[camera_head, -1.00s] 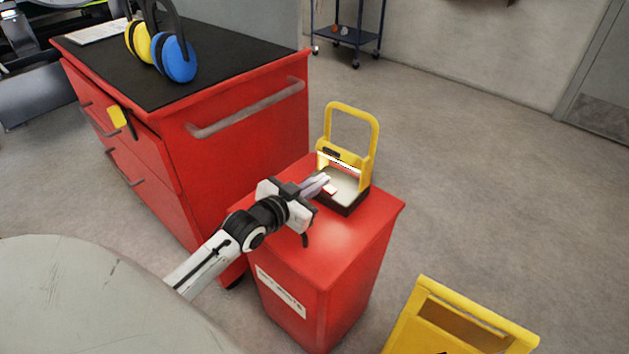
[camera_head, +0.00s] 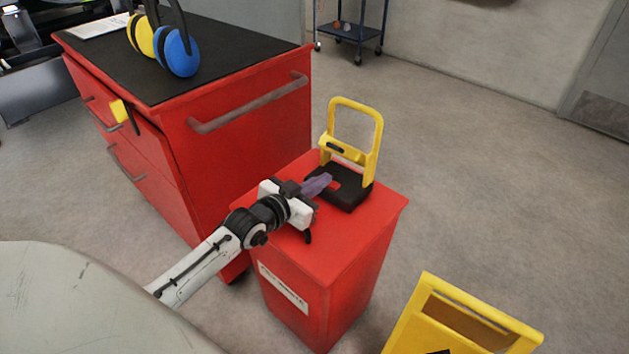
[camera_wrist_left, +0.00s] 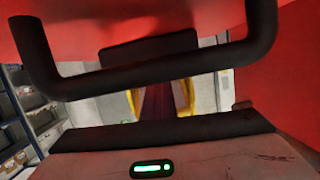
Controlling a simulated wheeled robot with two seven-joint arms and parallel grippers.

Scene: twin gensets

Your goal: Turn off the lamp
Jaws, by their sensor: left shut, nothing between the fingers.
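The lamp (camera_head: 349,145) has a yellow upright frame with a handle and a black base, and stands on a red waste bin (camera_head: 340,243). Its light bar now looks dark and the base is unlit. My left gripper (camera_head: 327,180) comes in from the left, with its fingers shut and empty. The fingertips are at the left front side of the lamp's base. I cannot tell whether they touch it. The wrist view is hard to read, with dark bars across it. My right gripper is not in view.
A red drawer cabinet (camera_head: 240,125) with a side handle stands behind and left of the bin. Blue and yellow ear defenders (camera_head: 176,52) lie on its black top. A yellow container (camera_head: 465,325) stands at the front right. Open floor lies to the right.

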